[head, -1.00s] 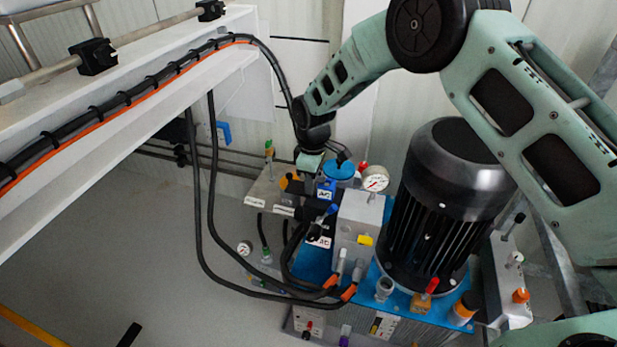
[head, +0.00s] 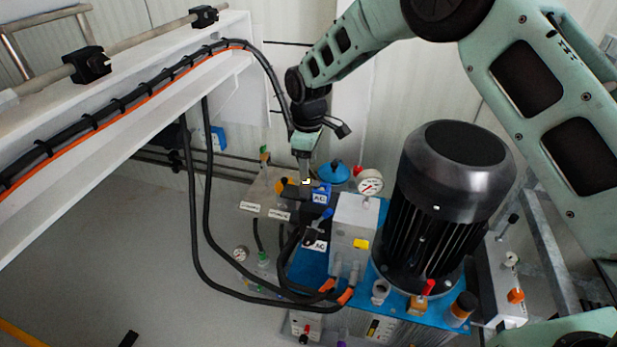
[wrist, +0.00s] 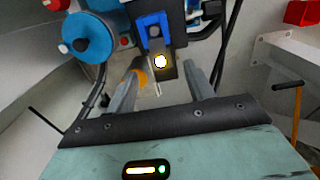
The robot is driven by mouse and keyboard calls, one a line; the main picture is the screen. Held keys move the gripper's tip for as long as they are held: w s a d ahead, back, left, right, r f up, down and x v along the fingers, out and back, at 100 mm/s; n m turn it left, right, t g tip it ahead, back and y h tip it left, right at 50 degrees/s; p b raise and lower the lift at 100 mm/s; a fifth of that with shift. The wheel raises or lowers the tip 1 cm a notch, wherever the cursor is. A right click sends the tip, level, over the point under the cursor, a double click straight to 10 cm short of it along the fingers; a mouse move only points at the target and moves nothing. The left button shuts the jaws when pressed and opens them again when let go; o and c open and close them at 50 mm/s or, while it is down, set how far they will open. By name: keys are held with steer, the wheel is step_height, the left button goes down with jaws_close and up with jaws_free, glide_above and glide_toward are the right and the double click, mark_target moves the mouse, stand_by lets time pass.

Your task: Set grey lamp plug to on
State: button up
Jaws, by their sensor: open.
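The lamp plug is a small dark block (wrist: 166,72) with a glowing white-yellow round lamp (wrist: 160,62) on its face, seen in the wrist view. In the head view the lit spot (head: 306,181) shows just under my gripper (head: 304,170), at the pump's valve block. My gripper, also in the wrist view (wrist: 164,80), is open, with its two grey fingers on either side of the plug. The lamp lies between and slightly beyond the fingertips. Whether a finger touches the plug I cannot tell. A blue clip-like part (wrist: 153,25) sits just beyond the plug.
A blue round cap (head: 334,172) and pressure gauge (head: 369,182) stand right of my gripper. A large black motor (head: 445,200) stands further right. Black hoses (head: 197,220) loop on the left, below a white beam (head: 120,110). An orange-handled part (head: 284,185) is close left.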

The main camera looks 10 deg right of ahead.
mark_target(309, 183)
step_height(309, 183, up, 10)
steer(key=shift+p, duration=0.3)
steer(key=s+r+m+y, duration=0.1)
steer(key=s+r, duration=0.2)
steer(key=s, duration=0.6)
steer(key=s+r+m, duration=0.2)
steer(key=s+r, duration=0.2)
steer(key=s, duration=0.6)
steer(key=s+d+f+m, duration=0.1)
steer(key=s+d, duration=0.3)
steer(key=s, duration=0.5)
steer(key=s+d+f+m, duration=0.1)
steer(key=s+d+m, duration=0.15)
steer(key=s, duration=0.65)
step_height(309, 183, up, 12)
steer(key=d+p, duration=0.1)
steer(key=p, duration=1.1)
steer(key=shift+s+r, duration=0.2)
steer(key=shift+s, duration=0.05)
steer(key=shift+n, duration=0.25)
